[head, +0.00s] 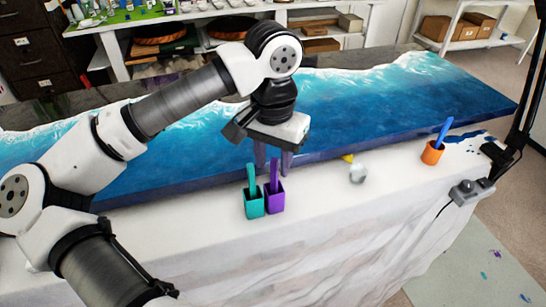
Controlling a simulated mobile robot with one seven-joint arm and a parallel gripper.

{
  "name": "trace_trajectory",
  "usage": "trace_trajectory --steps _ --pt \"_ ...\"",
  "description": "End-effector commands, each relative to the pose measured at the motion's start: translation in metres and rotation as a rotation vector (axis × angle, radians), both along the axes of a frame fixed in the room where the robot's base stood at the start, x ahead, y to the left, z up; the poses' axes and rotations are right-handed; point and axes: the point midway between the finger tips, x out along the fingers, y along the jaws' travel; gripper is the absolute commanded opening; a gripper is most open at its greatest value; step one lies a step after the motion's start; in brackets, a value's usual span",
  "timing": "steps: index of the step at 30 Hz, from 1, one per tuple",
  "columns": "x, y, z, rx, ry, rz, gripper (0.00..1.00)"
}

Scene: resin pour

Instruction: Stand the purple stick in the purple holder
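The purple stick (274,173) stands upright, leaning slightly, in the purple holder (274,202) on the white-covered bench. Its lower end is hidden inside the holder. My gripper (273,165) points down just above and behind the holder. Its two fingers are spread apart, with the top of the purple stick showing in the gap between them. I see no finger clearly touching the stick.
A teal holder (254,206) with a teal stick stands close beside the purple holder on the left. An orange holder (433,154) with a blue stick stands far right. A small clear cup (358,175) is between. The blue wave-patterned slab (400,105) lies behind.

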Motion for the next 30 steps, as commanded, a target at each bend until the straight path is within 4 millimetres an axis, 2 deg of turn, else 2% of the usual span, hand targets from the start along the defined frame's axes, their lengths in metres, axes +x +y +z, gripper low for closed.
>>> trace_trajectory --steps 5,8,11,18,21,25,30 --pt "0.0 0.0 0.002 0.0 0.0 0.0 0.36" --pt "0.001 0.0 0.011 0.001 -0.002 0.001 0.36" --pt "0.001 0.0 0.028 0.0 -0.004 0.0 0.36" --pt "0.0 -0.001 0.087 0.0 -0.004 0.001 0.36" --pt "0.0 0.0 0.106 0.003 -0.003 0.003 0.36" --pt "0.0 0.0 0.124 0.002 -0.001 0.002 0.36" --pt "0.0 0.0 0.136 0.001 0.0 0.002 0.36"
